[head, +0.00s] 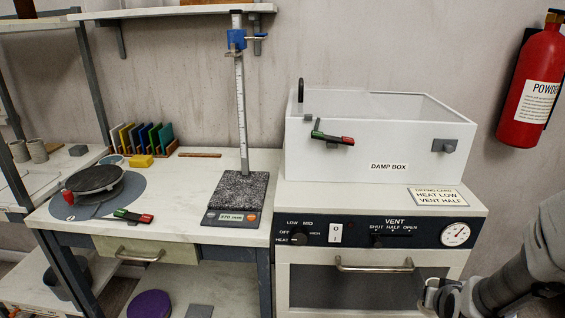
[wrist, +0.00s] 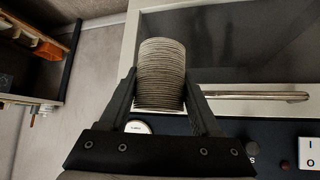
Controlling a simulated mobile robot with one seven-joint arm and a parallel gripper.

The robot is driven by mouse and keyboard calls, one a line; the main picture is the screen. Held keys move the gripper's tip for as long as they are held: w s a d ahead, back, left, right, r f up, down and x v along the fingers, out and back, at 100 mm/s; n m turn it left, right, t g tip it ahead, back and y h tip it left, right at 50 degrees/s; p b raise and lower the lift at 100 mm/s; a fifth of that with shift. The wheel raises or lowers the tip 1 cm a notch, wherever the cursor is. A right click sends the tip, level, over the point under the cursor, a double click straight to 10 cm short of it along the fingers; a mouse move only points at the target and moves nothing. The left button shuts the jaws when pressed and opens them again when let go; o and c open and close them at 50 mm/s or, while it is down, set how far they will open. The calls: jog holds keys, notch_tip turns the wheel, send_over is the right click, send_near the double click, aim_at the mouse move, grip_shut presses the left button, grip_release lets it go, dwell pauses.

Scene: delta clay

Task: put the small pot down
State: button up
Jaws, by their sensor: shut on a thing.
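The small pot (wrist: 162,70) shows in the wrist view as a grey-beige, finely ribbed cylinder. My gripper (wrist: 161,84) is shut on it, one finger on each side. The pot is in front of the white kiln cabinet, near its oven-type door handle (wrist: 255,95). In the head view my gripper (head: 438,296) is at the lower right, in front of the kiln's dark door (head: 345,288). The pot cannot be made out clearly there.
The damp box (head: 345,160) stands on the kiln top, with a sign (head: 436,197) and narrow free room in front. The left bench (head: 190,180) holds a banding wheel (head: 93,178), a height gauge (head: 236,200) and a caliper-like tool (head: 133,216). A fire extinguisher (head: 530,90) hangs at right.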

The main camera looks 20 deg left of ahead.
jog(key=r+p, duration=0.1)
jog(key=p, duration=0.2)
jog(key=w+r+p, duration=0.1)
jog(key=p, duration=0.2)
jog(key=r+p, duration=0.2)
jog(key=p, duration=0.2)
jog(key=shift+w, duration=0.3)
jog(key=p, duration=0.4)
jog(key=shift+w+r+p, duration=0.1)
jog(key=shift+r+p, duration=0.25)
jog(key=shift+a+f+p, duration=0.1)
jog(key=shift+a+p, duration=0.05)
jog(key=shift+p, duration=0.55)
